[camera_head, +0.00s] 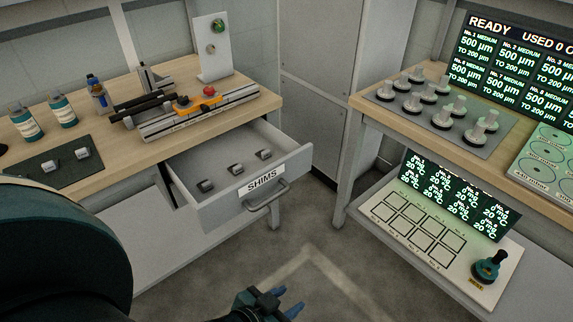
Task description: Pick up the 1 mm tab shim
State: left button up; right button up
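A drawer labelled SHIMS (232,197) stands pulled out under the left bench. Three small grey shims lie in a row in it: a left one (205,185), a middle one (235,169) and a right one (264,154). Their thickness markings are too small to read, so I cannot tell which is the 1 mm tab shim. My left gripper (286,301), with blue fingertips, is at the bottom edge, over the floor and well in front of the drawer. Its fingers are apart with nothing between them. My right gripper is out of view.
The drawer handle (267,196) sticks out in front. A rail fixture (200,110), bottles (62,111) and a dark mat (30,174) with two small blocks are on the left bench. The right bench (440,133) holds several grey weights. Floor between the benches is clear.

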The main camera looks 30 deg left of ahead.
aim_at(51, 166)
jog(key=u, duration=2.45)
jog(key=z, duration=0.4)
jog(key=i+j+z, duration=0.1)
jog(key=z, duration=0.25)
jog(key=j+z, duration=0.2)
jog(key=z, duration=0.2)
jog(key=j+z, duration=0.3)
jog(key=j, duration=0.2)
jog(key=j+z, duration=0.3)
jog(key=j, duration=0.25)
jog(key=i, duration=0.05)
